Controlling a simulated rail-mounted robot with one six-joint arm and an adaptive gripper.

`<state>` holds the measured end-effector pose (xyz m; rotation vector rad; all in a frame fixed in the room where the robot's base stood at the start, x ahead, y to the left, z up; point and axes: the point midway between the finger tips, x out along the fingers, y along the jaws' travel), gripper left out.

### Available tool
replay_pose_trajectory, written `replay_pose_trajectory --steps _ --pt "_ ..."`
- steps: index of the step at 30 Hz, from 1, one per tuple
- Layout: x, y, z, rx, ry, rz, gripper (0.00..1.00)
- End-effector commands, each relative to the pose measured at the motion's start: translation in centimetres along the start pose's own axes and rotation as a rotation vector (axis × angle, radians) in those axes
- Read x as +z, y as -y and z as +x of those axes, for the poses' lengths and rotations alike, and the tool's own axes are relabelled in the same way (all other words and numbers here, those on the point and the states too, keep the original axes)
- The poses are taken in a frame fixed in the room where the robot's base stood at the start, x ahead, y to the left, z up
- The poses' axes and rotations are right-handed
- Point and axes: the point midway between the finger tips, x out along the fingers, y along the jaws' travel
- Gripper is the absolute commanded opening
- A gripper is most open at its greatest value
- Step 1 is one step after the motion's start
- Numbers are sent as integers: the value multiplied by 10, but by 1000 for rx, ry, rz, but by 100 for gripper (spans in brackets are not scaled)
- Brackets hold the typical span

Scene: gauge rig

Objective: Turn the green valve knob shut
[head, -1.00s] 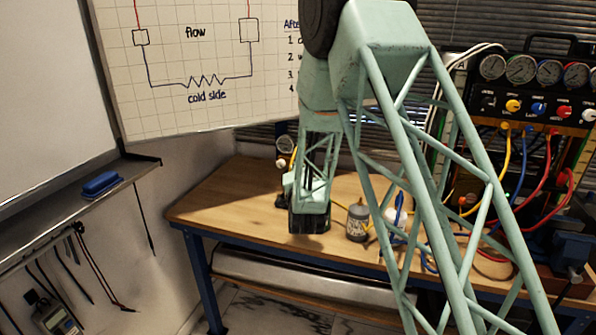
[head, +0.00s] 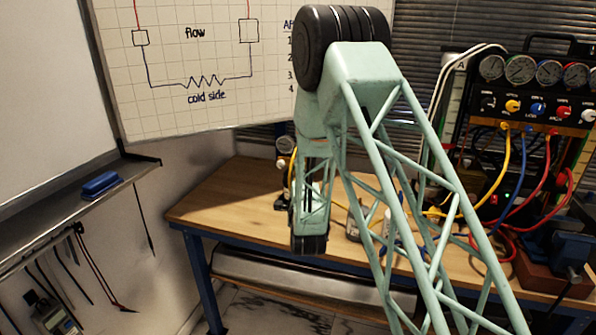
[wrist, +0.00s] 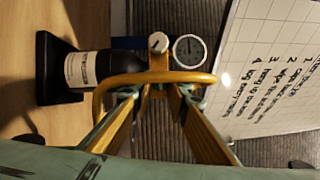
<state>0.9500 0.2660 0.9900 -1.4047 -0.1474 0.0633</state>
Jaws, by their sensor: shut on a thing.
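A dark bottle (wrist: 90,68) with a white label and a black base (wrist: 50,68) lies across the left of the wrist view. At its top end are a small knob (wrist: 158,43), which looks whitish rather than clearly green, and a round gauge (wrist: 189,51). The gauge also shows in the head view (head: 286,144). A yellow hose (wrist: 125,80) crosses at the fingertips and partly hides the grip. In the head view my wrist covers the contact.
The wooden bench (head: 225,190) is clear at its left end. A can (head: 355,220) stands right of my wrist. A gauge panel (head: 530,90) with coloured hoses stands at the right, beside a blue vise (head: 573,255). A whiteboard (head: 210,70) hangs behind.

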Motion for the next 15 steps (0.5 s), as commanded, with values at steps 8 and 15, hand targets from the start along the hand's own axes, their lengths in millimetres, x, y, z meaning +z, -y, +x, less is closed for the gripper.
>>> replay_pose_trajectory --steps 8,15 --pt "0 0 0 -1 -1 2 5" --pt "0 0 0 -1 0 1 29"
